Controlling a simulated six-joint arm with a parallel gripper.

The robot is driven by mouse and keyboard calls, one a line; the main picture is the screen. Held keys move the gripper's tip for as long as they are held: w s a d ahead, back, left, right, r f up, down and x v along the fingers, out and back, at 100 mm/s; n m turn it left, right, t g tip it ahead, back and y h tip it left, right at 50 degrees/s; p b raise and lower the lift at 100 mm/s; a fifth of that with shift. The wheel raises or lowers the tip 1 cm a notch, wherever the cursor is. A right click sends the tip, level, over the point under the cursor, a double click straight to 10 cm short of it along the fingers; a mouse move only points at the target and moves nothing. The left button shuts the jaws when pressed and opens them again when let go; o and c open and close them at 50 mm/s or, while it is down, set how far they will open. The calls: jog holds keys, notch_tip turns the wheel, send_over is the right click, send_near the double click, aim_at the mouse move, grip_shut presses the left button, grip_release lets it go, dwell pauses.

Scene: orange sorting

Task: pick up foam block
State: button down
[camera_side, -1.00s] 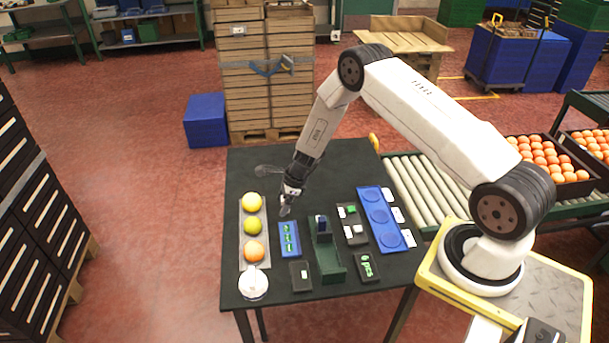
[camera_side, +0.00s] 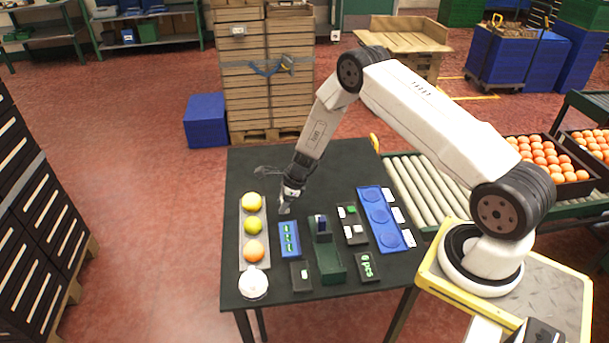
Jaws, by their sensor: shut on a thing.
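My gripper (camera_side: 285,207) is above the black table, just behind the blue tray with green pieces (camera_side: 289,239). It points down and is shut on a small grey block at its fingertips, which I take to be the foam block (camera_side: 284,210). The block is only a few pixels big, and the fingers partly hide it. I cannot tell for sure whether it is clear of the table.
A grey tray (camera_side: 242,233) with three fruits is at the left, with a white round container (camera_side: 253,284) in front. A green stand (camera_side: 330,262), a dark tray (camera_side: 352,232) and a blue tray with round recesses (camera_side: 396,239) are to the right. The table's back (camera_side: 340,160) is clear.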

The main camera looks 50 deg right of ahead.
jog(key=shift+r, duration=0.15)
jog(key=shift+r, duration=0.85)
jog(key=s+a+r, duration=0.2)
jog(key=s+r, duration=0.9)
jog(key=s, duration=0.3)
jog(key=shift+a, duration=0.1)
jog(key=shift+w, duration=0.1)
dwell(0.3)
jog(key=w+a+f, duration=0.3)
jog(key=w+f, duration=0.2)
jog(key=w, duration=0.3)
jog(key=shift+w+a, duration=0.3)
jog(key=shift+w, duration=0.1)
